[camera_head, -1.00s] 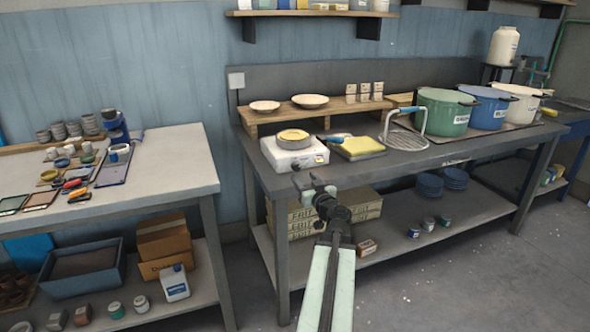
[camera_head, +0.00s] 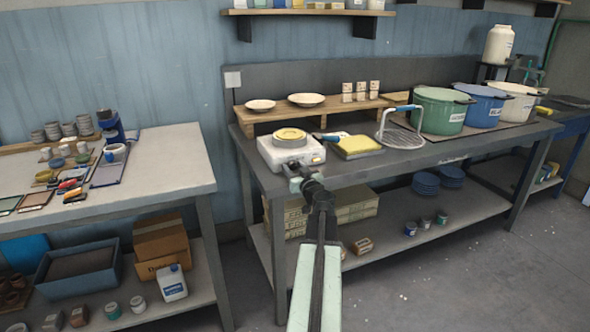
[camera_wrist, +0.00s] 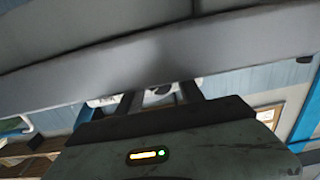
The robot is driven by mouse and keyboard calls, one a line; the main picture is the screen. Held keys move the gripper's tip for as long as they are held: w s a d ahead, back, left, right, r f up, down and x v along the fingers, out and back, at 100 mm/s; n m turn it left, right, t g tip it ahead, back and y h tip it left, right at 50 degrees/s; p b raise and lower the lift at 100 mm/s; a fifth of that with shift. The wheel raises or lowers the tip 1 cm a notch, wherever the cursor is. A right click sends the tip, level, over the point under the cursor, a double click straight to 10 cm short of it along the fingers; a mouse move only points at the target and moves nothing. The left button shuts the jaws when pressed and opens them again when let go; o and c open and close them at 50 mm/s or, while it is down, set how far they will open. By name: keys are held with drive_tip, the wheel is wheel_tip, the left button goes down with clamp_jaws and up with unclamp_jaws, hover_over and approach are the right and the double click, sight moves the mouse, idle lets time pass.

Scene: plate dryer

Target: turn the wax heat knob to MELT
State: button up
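The wax heater is a white box (camera_head: 291,152) with a round yellowish pan (camera_head: 289,135) on top, near the left front edge of the dark workbench. Its dark knob (camera_head: 316,160) is small on the right of the front face; its pointer and any MELT mark are too small to read. My gripper (camera_head: 300,174) is at the bench's front edge, just in front of and below the heater. In the wrist view two dark fingers stand apart with a gap between them (camera_wrist: 158,93). A pale surface with a dark round spot shows in the gap. My gripper looks open and empty.
A yellow pad (camera_head: 358,143) and a wire rack (camera_head: 400,136) lie to the heater's right. A wooden riser (camera_head: 253,128) with bowls stands behind. A broad grey surface (camera_wrist: 160,50) crosses the wrist view close by.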

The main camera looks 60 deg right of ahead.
clamp_jaws()
drive_tip(key=m, duration=0.4)
drive_tip(key=shift+m, duration=0.3)
drive_tip(key=shift+o, duration=1.7)
unclamp_jaws()
drive_tip(key=v, duration=0.8)
drive_tip(key=shift+w, duration=0.1)
